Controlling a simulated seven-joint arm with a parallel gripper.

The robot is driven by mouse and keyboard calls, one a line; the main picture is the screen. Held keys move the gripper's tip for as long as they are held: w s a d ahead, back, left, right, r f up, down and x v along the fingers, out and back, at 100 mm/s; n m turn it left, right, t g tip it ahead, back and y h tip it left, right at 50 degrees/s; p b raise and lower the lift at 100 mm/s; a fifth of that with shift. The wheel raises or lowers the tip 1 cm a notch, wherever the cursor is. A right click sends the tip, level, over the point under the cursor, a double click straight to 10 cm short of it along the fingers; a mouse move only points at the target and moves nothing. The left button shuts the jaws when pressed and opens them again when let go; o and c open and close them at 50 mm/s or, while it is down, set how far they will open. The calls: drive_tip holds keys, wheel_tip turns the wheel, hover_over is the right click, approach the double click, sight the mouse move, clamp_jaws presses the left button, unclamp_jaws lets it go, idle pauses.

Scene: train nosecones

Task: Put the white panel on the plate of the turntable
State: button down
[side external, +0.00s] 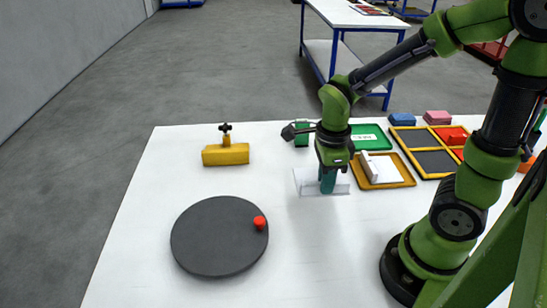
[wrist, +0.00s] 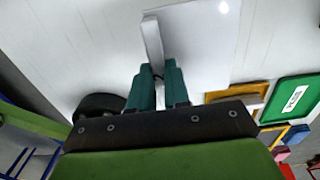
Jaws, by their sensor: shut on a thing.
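The white panel (wrist: 195,45) is a flat, thin sheet with an upright rib; in the side view its pale, see-through-looking edge (side external: 306,182) shows around my fingers. My gripper (side external: 328,188) points down over the white table. In the wrist view my teal fingers (wrist: 160,72) are shut on the panel's rib. I cannot tell whether the panel touches the table. The turntable's dark grey round plate (side external: 212,240) lies to the left and nearer the front, apart from the panel. A red knob (side external: 259,222) stands near the plate's right edge, and the rest of the plate is bare.
A yellow block with a black knob (side external: 226,154) stands behind the turntable. To my gripper's right are a yellow tray (side external: 400,183) with a white piece, a green tray (side external: 372,143) and a divided yellow tray (side external: 433,150). The table between gripper and turntable is clear.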

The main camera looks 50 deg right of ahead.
drive_tip(key=s+a+n, duration=0.4)
drive_tip(key=a+n, duration=0.5)
drive_tip(key=a, duration=0.4)
hover_over(233, 241)
drive_tip(key=shift+f, duration=0.4)
drive_tip(key=shift+w+f, duration=0.1)
drive_tip(key=shift+f, duration=1.65)
drive_tip(key=c, duration=1.1)
unclamp_jaws()
drive_tip(key=shift+f, duration=0.15)
